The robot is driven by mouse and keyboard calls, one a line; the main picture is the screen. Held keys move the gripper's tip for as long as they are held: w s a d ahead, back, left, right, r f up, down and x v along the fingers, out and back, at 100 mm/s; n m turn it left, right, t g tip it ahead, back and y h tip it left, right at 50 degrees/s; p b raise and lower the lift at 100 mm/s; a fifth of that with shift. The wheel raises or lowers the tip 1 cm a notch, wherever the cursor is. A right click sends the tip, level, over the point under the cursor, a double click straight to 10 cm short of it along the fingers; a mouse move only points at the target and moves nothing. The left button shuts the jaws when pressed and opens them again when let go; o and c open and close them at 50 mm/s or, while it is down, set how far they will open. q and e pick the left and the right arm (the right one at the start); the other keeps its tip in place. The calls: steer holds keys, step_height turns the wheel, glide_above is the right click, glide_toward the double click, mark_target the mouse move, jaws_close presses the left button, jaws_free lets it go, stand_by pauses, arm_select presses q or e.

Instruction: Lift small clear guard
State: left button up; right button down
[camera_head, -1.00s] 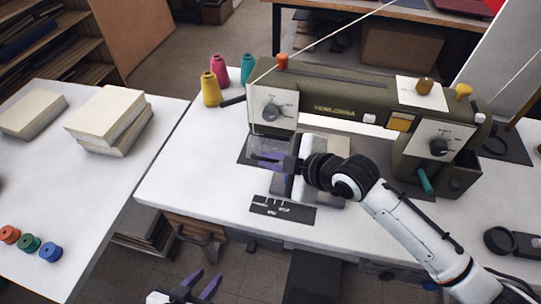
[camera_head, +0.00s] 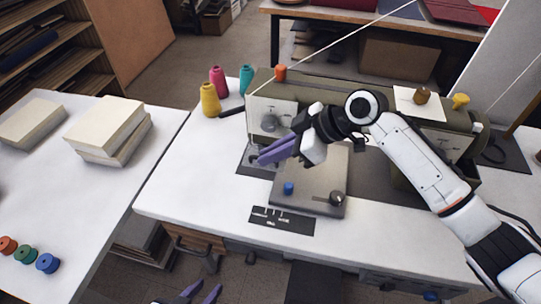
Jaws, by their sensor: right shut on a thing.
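My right gripper (camera_head: 264,157), with purple fingers, is in front of the left head of the olive sewing machine (camera_head: 318,92), above the needle area. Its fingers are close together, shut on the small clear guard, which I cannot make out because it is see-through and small. My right arm hides much of the machine's middle. My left gripper (camera_head: 202,294) is low at the bottom edge, its two purple fingers apart and empty, away from the machine.
A grey plate (camera_head: 310,187) with a blue knob (camera_head: 289,188) and a dark knob (camera_head: 336,198) lies below the gripper. A black tool strip (camera_head: 282,221) lies in front. Thread cones (camera_head: 209,100) stand behind left. The white table's left front (camera_head: 185,190) is clear.

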stand_by(0.4)
steer(key=c, duration=1.9)
jaws_free()
steer(key=shift+r, duration=0.1)
steer(key=b+v, duration=0.1)
steer(key=v, duration=0.9)
steer(key=shift+d, duration=0.1)
